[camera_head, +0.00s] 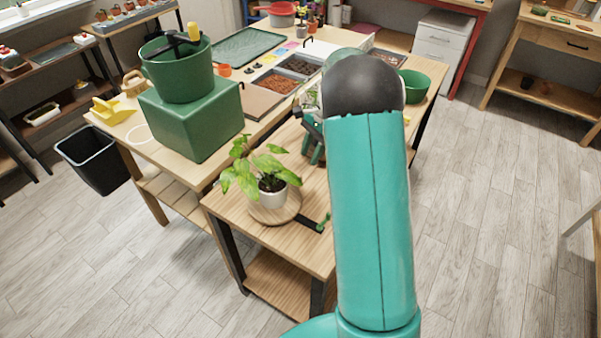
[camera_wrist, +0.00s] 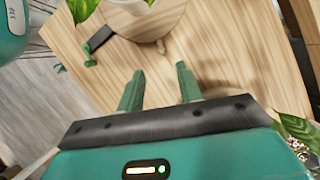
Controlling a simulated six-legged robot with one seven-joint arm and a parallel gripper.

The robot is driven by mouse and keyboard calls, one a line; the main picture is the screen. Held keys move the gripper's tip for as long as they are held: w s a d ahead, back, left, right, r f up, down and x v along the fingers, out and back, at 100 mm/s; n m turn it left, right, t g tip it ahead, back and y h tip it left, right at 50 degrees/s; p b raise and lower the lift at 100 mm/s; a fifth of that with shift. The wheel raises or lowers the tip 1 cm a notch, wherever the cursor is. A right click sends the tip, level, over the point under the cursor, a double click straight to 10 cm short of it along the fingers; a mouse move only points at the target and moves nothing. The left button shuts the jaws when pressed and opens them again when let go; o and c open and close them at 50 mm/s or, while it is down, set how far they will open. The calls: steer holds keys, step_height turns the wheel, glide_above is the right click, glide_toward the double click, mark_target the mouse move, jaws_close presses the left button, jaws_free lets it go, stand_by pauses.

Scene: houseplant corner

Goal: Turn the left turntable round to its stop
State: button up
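The left turntable (camera_head: 287,213), a round wooden disc, carries a leafy plant in a white pot (camera_head: 266,198). In the wrist view the turntable (camera_wrist: 160,22) is at the top, with a small wooden peg (camera_wrist: 161,46) near its rim. A dark bar with a green end, seemingly the stop (camera_head: 316,226), lies beside the disc; it also shows in the wrist view (camera_wrist: 97,42), left of the peg. My gripper (camera_wrist: 159,79) is open and empty, its green fingers apart and pointing towards the peg without touching it. In the head view my arm partly hides it.
A green box (camera_head: 200,125) with a green bucket (camera_head: 180,72) stands on the bench at left. In the wrist view, another plant (camera_wrist: 296,130) is close on the right. Bare wooden tabletop (camera_wrist: 225,55) lies right of the turntable.

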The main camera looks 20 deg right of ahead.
mark_target(300, 177)
steer(key=x, duration=0.8)
steer(key=shift+w+a+f, duration=0.1)
steer(key=shift+f, duration=0.15)
steer(key=shift+r, duration=0.1)
jaws_close()
